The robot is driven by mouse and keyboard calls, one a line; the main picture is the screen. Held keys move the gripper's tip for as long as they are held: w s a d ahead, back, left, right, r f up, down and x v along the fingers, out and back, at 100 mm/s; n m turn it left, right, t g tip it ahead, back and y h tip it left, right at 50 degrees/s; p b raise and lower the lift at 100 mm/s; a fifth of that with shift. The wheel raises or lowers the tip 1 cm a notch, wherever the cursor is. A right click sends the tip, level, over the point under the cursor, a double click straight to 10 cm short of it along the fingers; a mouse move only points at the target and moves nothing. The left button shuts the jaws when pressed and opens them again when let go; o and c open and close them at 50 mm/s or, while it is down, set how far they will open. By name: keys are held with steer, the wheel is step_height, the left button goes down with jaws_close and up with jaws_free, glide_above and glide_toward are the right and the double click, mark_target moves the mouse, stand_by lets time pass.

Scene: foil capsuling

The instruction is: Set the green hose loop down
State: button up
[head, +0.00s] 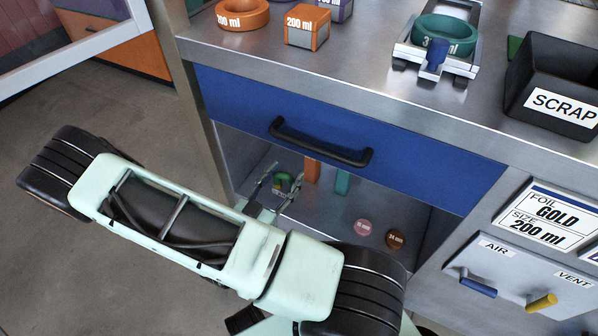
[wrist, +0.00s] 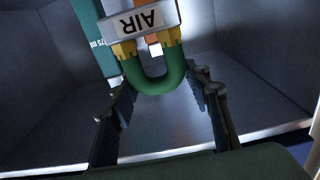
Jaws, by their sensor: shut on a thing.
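The green hose loop (wrist: 155,84) is a U-shaped hose with yellow fittings at its two ends. A grey block with an upside-down AIR label (wrist: 143,22) sits across those ends. My gripper (wrist: 162,80) has one finger on each side of the loop and is shut on it. In the head view, my gripper (head: 285,186) reaches into the open compartment under the blue drawer, with a small part of the green loop (head: 283,178) showing between the fingers. Whether the loop touches the compartment floor, I cannot tell.
The compartment floor (head: 325,222) is clear in front. An orange post (head: 312,172) and a teal post (head: 342,181) stand behind the gripper. A pink disc (head: 363,227) and a brown disc (head: 396,239) are at the right. The blue drawer (head: 345,135) with its black handle is above.

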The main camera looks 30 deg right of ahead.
steer(key=w+f+b, duration=0.2)
steer(key=w+f, duration=0.2)
steer(key=w+d+f+b, duration=0.1)
steer(key=w+f+b, duration=0.1)
steer(key=w+f, duration=0.2)
steer(key=w+d+f+b, duration=0.1)
steer(key=w+f+b, duration=0.1)
steer(key=w+f, duration=0.2)
steer(key=shift+w+d+f+b, duration=0.1)
steer(key=shift+w+f+b, duration=0.3)
steer(key=shift+w, duration=0.25)
steer(key=o, duration=1.4)
steer(key=shift+c, duration=0.2)
